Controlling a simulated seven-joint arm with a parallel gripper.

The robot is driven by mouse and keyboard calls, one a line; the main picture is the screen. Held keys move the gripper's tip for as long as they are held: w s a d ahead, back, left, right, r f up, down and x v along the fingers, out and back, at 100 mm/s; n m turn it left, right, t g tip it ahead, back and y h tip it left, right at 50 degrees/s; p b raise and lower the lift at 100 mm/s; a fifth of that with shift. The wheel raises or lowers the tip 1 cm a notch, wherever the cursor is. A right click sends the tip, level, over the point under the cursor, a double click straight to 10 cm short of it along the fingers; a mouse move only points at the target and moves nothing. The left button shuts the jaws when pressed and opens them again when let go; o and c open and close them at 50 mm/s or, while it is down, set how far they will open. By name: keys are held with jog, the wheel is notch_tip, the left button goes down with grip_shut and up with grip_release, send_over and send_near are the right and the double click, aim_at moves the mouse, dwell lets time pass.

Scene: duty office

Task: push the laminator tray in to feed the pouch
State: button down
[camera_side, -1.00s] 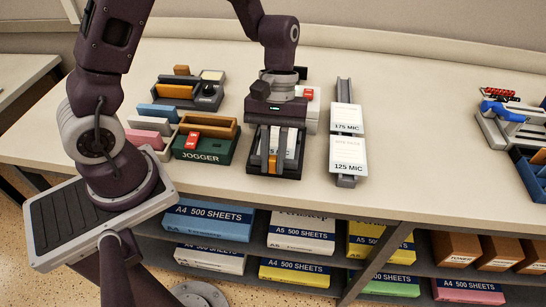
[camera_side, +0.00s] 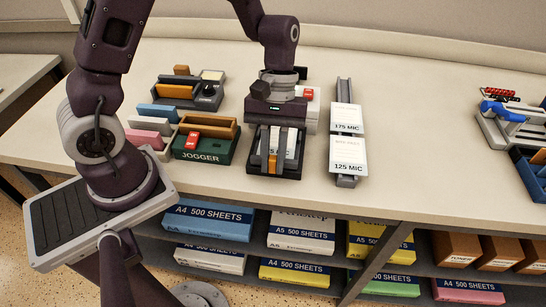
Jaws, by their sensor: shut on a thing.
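The laminator (camera_side: 313,112) is a light grey machine with a red switch, mostly hidden behind my gripper. Its black tray (camera_side: 288,172) sticks out at the front, toward the table's near edge. A white pouch (camera_side: 291,146) lies in the tray, partly covered. An orange tab (camera_side: 272,162) stands at the middle of the tray. My gripper (camera_side: 273,150) points down over the tray, its fingers shut on the orange tab. The exact contact of the fingertips is hard to see from here.
Left of the tray stands a green jogger (camera_side: 205,150). To the right is a pouch rack (camera_side: 346,181) with cards marked 175 MIC and 125 MIC. The table between is clear.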

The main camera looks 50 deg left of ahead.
aim_at(276, 153)
jog(key=shift+w+a, duration=1.25)
jog(key=shift+w, duration=0.1)
jog(key=c, duration=1.4)
grip_release()
jog(key=shift+o, duration=0.2)
jog(key=shift+r, duration=0.1)
